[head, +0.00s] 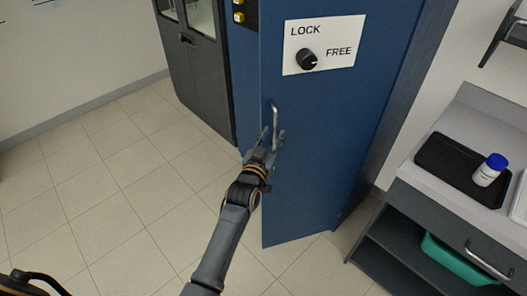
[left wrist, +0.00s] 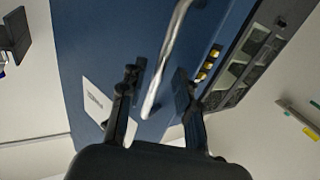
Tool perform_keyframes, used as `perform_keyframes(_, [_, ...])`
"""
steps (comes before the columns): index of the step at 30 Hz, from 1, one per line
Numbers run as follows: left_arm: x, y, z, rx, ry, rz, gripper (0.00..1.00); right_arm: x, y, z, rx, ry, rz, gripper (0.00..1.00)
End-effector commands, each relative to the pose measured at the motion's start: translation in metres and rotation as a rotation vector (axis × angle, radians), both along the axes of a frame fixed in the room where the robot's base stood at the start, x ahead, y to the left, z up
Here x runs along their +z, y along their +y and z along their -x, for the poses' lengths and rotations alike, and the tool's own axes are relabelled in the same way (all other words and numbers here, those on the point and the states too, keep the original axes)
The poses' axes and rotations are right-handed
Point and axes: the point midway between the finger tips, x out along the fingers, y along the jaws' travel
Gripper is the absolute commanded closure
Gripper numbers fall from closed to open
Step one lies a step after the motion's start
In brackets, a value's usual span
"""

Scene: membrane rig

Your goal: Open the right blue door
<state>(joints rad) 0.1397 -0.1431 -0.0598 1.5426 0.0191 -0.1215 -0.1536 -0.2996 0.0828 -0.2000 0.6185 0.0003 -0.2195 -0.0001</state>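The blue door (head: 315,170) stands in the middle of the head view. Its metal bar handle (head: 275,113) is near its left edge. A white plate (head: 345,42) above the handle reads LOCK and FREE and carries a black knob (head: 307,60); its exact setting is too small to tell. My left gripper (head: 266,140) is at the handle's lower part. In the left wrist view, its two fingers (left wrist: 158,88) are apart, with the handle bar (left wrist: 167,62) between them; a gap shows on both sides. My right gripper is in neither view.
A dark machine (head: 198,75) stands left of the door. At right, a drawer counter (head: 462,195) holds a black tray (head: 445,160) and a blue-capped white bottle (head: 489,170); a teal bin (head: 455,262) sits below. The tiled floor at left is clear.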

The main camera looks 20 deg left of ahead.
Motion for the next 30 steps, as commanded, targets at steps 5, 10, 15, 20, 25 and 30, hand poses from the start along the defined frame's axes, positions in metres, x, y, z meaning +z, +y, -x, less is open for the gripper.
perform_keyframes(5, [-0.002,0.005,0.040,0.001,0.002,-0.001,0.67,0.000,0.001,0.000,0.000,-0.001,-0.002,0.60])
perform_keyframes(10, [-0.002,0.008,0.072,0.002,0.003,-0.002,0.67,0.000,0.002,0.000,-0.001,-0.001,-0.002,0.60])
perform_keyframes(15, [-0.001,0.011,0.092,0.003,0.002,-0.002,0.67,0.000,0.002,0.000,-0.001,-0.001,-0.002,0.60])
perform_keyframes(20, [-0.001,0.011,0.098,0.003,0.001,-0.002,0.67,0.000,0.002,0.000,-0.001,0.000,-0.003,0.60])
perform_keyframes(25, [0.000,0.011,0.099,0.003,0.000,-0.002,0.67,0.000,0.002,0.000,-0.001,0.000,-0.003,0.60])
perform_keyframes(30, [-0.004,0.014,0.098,0.004,0.004,0.016,0.90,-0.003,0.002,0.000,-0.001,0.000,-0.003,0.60])
